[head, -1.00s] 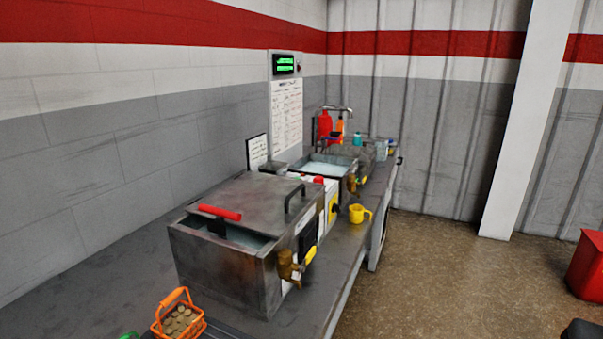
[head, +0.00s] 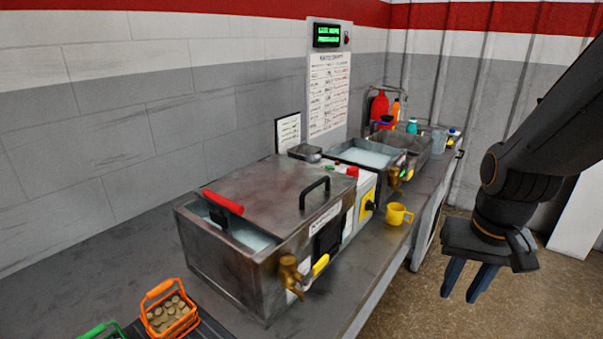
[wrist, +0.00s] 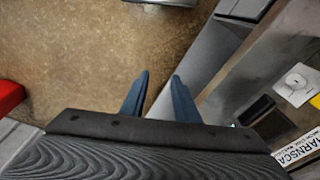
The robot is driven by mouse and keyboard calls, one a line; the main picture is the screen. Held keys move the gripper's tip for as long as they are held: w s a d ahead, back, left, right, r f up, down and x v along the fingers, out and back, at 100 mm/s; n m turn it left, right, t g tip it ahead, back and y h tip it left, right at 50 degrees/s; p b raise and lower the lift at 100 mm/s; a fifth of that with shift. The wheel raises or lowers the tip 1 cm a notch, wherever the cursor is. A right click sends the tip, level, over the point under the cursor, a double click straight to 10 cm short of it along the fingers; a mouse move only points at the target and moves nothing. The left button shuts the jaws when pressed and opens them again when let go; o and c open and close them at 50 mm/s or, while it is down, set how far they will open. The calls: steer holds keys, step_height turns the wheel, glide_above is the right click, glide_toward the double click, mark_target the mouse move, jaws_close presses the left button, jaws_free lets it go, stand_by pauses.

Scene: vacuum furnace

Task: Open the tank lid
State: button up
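The metal tank (head: 228,281) stands on the bench. Its grey lid (head: 262,187) lies over most of the top and has a black arched handle (head: 314,192). At the left end a gap shows pale liquid and a red-handled part (head: 223,201). A brass tap (head: 289,272) with a yellow lever is on the tank's front. My gripper (head: 469,284) hangs to the right of the bench over the floor, apart from the tank, its two blue fingers apart and empty. The fingers also show in the wrist view (wrist: 160,92); the lid is not visible there.
An orange basket of round pieces (head: 168,312) and a green-handled basket (head: 100,329) are at the near left. A yellow mug (head: 398,214) stands near the bench's front edge. Behind are a second liquid-filled tank (head: 362,154) and bottles (head: 379,106). Floor is clear beneath my gripper.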

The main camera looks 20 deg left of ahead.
steer(key=w+a+r+m+b, duration=0.1)
steer(key=w+a+r+b, duration=0.3)
steer(key=w+a, duration=0.4)
steer(key=m+y+b, duration=0.2)
steer(key=m+b, duration=0.1)
steer(key=b, duration=0.7)
glide_toward(318, 181)
steer(key=shift+g, duration=0.3)
steer(key=x, duration=0.7)
steer(key=shift+w+f, duration=0.15)
steer(key=shift+c, duration=0.4)
jaws_close()
